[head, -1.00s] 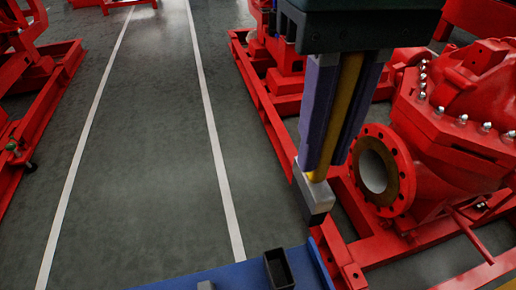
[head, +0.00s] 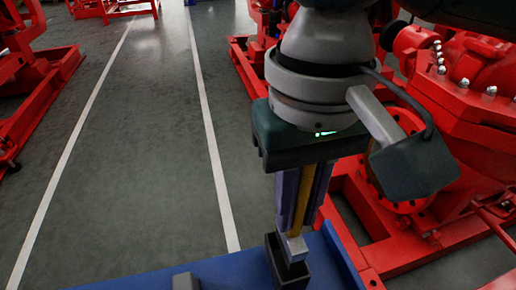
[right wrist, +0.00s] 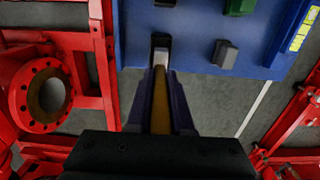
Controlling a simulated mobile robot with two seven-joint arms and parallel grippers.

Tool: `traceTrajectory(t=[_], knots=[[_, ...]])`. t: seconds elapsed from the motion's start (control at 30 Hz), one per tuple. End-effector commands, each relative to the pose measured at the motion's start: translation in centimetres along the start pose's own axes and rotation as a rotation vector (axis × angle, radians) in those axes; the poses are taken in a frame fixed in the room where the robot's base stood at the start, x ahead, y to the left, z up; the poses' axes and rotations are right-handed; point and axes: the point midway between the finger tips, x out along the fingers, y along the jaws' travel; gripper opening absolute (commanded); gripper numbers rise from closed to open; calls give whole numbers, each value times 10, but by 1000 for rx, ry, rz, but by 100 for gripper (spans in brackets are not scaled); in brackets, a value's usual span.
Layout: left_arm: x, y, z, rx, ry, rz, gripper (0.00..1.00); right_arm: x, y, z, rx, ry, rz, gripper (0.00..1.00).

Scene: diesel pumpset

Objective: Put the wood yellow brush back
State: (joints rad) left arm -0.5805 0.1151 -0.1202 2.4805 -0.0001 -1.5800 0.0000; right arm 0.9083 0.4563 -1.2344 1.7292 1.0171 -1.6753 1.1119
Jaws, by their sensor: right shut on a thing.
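The brush has a yellow wooden handle (head: 297,212), a pale ferrule and a dark lower end. My right gripper (head: 296,228) is shut on the handle and holds the brush nearly upright. A black open-topped holder (head: 284,274) stands on a blue surface (head: 235,277) directly below. The ferrule is at the holder's mouth, and the dark end seems to be inside; how deep is hidden. The right wrist view shows the handle (right wrist: 160,100) between the fingers and the holder (right wrist: 160,39) at its far end. My left gripper is not in view.
A grey block (head: 185,281) stands on the blue surface left of the holder. The right wrist view also shows a green block (right wrist: 240,7) there. A red pump (head: 470,120) on a red frame stands close on the right. The grey floor (head: 130,150) at left is clear.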

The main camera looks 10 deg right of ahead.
Motion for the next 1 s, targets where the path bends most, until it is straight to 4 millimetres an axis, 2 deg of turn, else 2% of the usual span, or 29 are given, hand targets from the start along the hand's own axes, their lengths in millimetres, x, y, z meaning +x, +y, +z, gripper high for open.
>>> traceTrajectory(t=[0.03, 0.27, 0.5, 0.87, 0.9, 1.0], knots=[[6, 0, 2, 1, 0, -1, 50, 11, 0, 0, 0, -1, 2, 0], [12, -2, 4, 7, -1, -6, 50, 28, 0, -1, 0, 0, 0, 0], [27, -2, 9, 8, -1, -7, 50, 63, 0, -2, -1, 1, 1, 0], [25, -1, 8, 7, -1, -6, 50, 65, 0, -2, -1, 0, 0, 0], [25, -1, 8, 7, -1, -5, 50, 64, 0, -2, -1, 0, 0, 24], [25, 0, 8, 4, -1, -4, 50, 64, 0, -2, -1, 1, 0, 35]])
